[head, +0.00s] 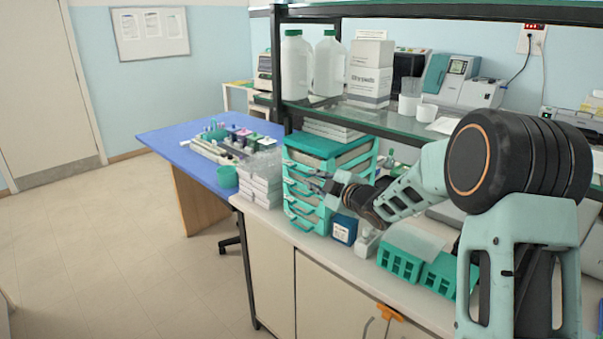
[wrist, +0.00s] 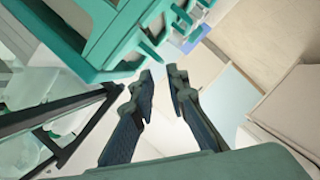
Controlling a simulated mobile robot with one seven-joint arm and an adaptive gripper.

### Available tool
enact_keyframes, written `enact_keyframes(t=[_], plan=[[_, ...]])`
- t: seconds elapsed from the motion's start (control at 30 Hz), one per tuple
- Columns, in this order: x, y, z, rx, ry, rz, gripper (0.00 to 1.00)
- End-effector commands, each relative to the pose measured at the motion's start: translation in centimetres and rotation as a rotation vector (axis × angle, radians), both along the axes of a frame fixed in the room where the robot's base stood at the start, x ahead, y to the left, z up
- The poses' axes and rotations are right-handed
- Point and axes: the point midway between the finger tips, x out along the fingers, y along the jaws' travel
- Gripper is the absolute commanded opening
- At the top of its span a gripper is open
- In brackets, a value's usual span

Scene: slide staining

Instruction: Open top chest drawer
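The chest (head: 327,147) is a teal stack of drawers on the white counter, with a teal top. Its teal loop handles (head: 298,188) stick out on the front, facing left; no drawer is clearly pulled out. In the wrist view the chest (wrist: 98,32) fills the upper left, with its handles in a slanting row. My gripper (wrist: 160,76) has its two dark fingers apart with nothing between them, tips near a handle, no clear contact. In the head view my gripper (head: 318,186) is at the chest's right front side, partly hidden behind my wrist.
White boxes (head: 261,185) stand left of the chest. A small blue box (head: 344,229) and teal racks (head: 399,265) stand on the counter in front and to the right. A shelf (head: 360,116) with bottles runs above. The floor (head: 130,240) at left is clear.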

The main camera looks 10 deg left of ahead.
Motion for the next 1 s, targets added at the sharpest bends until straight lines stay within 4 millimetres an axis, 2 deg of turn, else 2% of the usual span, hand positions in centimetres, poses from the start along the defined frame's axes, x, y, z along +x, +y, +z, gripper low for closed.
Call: enact_keyframes(t=[0.3, 0.5, 0.97, 1.0], plan=[[4.5, 3.2, -1.2, -0.001, 0.002, 0.001, 0.14], [6.3, 4.3, -1.7, -0.001, 0.001, -0.001, 0.14], [7.1, 4.8, -2.0, -0.002, 0.002, -0.002, 0.14], [7.1, 4.8, -2.0, -0.002, 0.002, -0.002, 0.10]])
